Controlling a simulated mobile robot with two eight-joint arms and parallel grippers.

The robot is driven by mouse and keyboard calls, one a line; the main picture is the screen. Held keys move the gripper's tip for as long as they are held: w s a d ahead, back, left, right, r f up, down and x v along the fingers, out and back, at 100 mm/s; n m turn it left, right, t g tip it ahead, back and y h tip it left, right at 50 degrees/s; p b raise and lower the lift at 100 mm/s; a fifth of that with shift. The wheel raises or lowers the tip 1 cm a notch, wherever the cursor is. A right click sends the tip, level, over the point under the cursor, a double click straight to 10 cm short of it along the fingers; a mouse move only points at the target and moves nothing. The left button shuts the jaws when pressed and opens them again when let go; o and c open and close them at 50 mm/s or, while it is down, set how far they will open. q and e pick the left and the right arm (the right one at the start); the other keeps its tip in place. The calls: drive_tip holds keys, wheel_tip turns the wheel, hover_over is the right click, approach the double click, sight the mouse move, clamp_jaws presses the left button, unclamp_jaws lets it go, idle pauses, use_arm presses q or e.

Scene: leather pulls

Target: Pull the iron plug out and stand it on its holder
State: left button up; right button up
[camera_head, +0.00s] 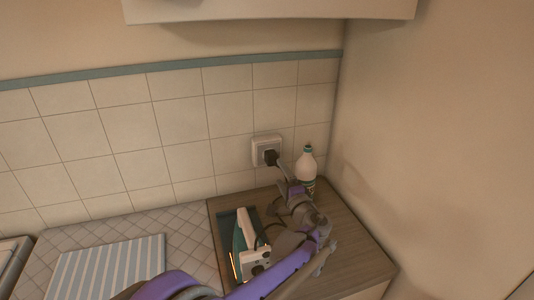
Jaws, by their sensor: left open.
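The black iron plug (271,157) sits in the white wall socket (258,146) on the tiled wall. My left gripper (282,172) is open just below and right of the plug, its fingers pointing up at it; I cannot tell whether they touch it. The iron (240,238), teal and white, is on a dark holder (224,226) on the wooden counter, left of my left arm. The cord is mostly hidden by my left gripper and arm. My right gripper is not in view.
A white bottle (306,167) with a teal cap stands close to the right of my left gripper, near the corner wall. A striped cloth (105,268) lies on the patterned surface at left. A cabinet (270,10) hangs above. The wooden counter (350,250) is bare at right.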

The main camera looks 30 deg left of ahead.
sight(273, 162)
use_arm(q)
drive_tip(key=shift+w+a+r, duration=0.1)
idle(0.3)
drive_tip(key=shift+p+x, duration=0.3)
drive_tip(key=shift+x, duration=4.15)
clamp_jaws()
